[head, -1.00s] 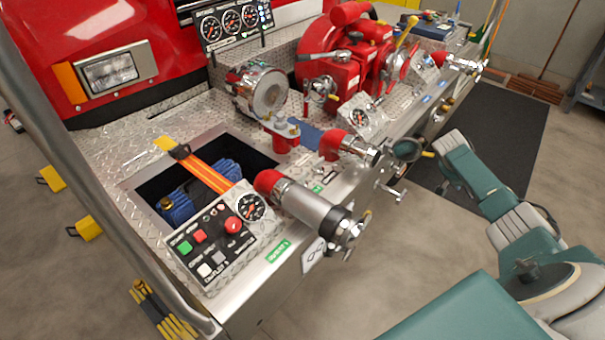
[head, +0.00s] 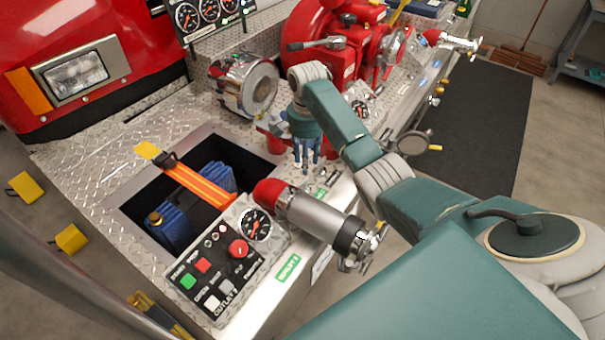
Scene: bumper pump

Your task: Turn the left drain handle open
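The left outlet pipe (head: 308,215) has a red collar and a silver body, and it sticks out over the front edge of the bumper. Small metal fittings with a lever (head: 365,245) sit at its outer end; I cannot tell whether this is the left drain handle. My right gripper (head: 306,168) points down above the bumper deck, behind the left outlet pipe and apart from it. Its fingers are small in the picture, and I cannot tell whether they are open or shut. My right arm hides much of the middle outlet. My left gripper is not in view.
A control panel (head: 215,270) with coloured buttons and a gauge lies left of the outlet pipe. Behind it is an open hose well (head: 130,207) with an orange strap (head: 195,183). A large chrome fitting (head: 245,86) and red pump parts stand farther back.

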